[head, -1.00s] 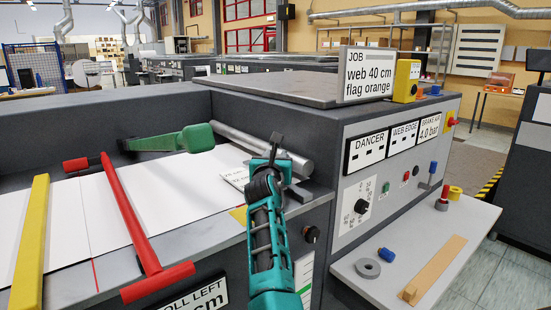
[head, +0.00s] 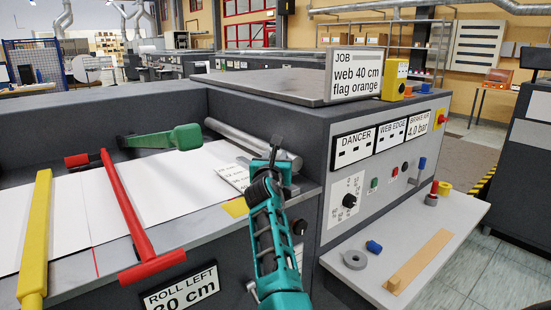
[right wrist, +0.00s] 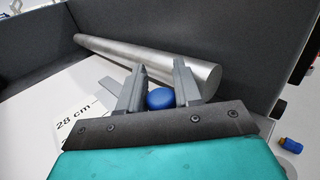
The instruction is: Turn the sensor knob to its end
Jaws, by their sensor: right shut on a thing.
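My right gripper (head: 268,172) is over the right end of the white web, beside the grey roller (head: 240,141). In the right wrist view its two grey fingers (right wrist: 159,80) stand either side of a round blue knob (right wrist: 160,98) and are shut on it. In the head view the gripper hides this knob. A white scale card (right wrist: 78,122) reading 28 cm lies left of the fingers; it also shows in the head view (head: 232,174). The knob's turn angle cannot be read. My left gripper is not in view.
The right panel holds a black dial (head: 349,200). A job sign (head: 355,76) reads web 40 cm, flag orange. A side shelf (head: 440,240) carries small parts.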

